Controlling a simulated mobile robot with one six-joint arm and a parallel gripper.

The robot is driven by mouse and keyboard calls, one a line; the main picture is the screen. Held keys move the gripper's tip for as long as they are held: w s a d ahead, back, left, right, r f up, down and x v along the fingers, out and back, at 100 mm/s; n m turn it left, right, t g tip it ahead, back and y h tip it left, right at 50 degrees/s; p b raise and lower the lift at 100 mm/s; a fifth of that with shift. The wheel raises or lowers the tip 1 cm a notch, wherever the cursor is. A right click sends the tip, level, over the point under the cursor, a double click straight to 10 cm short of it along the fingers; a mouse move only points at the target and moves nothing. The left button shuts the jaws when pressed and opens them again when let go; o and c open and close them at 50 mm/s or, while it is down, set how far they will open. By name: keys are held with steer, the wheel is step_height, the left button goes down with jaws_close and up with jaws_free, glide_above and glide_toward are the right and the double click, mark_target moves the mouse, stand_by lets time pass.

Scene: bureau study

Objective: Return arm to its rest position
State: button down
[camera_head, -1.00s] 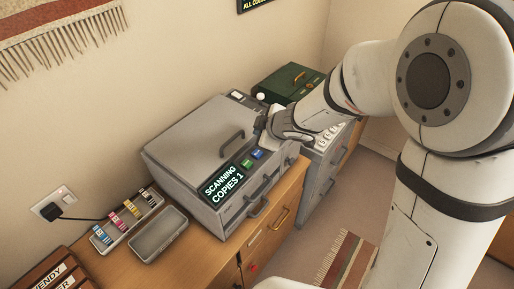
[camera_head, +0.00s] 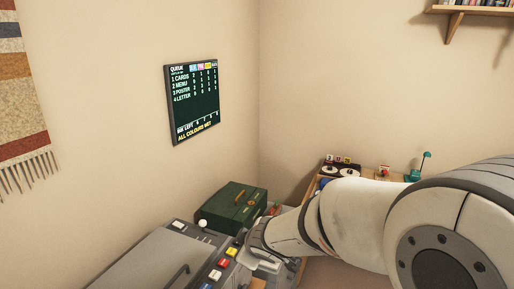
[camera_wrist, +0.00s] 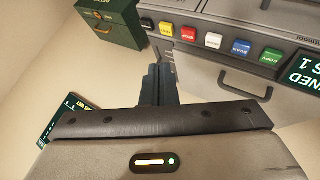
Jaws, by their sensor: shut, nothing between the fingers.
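My arm reaches in from the right in the head view, with my gripper (camera_head: 262,262) at its end beside the right edge of the grey copier (camera_head: 150,258). In the wrist view my gripper (camera_wrist: 159,85) has its dark fingers together, with nothing between them. They point toward the copier (camera_wrist: 225,75), which shows a row of coloured buttons (camera_wrist: 214,41). The fingertips appear apart from the buttons. The copier's display (camera_wrist: 303,68) is cut off at the edge and shows "NED" and "S 1".
A green box (camera_head: 233,207) stands behind the copier, close to my gripper. A dark queue board (camera_head: 192,100) hangs on the wall. A small table at the back right holds a knobbed device (camera_head: 342,168) and a teal item (camera_head: 414,175). A wall shelf (camera_head: 470,10) is above.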

steer(key=s+d+r+m+h, duration=0.2)
steer(key=d+m, duration=0.1)
steer(key=d, duration=0.3)
steer(key=s+d+r+m+h, duration=0.2)
steer(key=d+m, duration=0.1)
steer(key=d, duration=0.3)
steer(key=s+d+m+g, duration=0.2)
steer(key=s+d+m, duration=0.1)
steer(key=s, duration=0.6)
steer(key=s+d+m+g, duration=0.3)
steer(key=s+m, duration=0.1)
steer(key=s, duration=0.4)
steer(key=shift+s+d+r+m+y, duration=0.2)
steer(key=shift+s+r+m+y, duration=0.1)
steer(key=shift+s+r, duration=0.05)
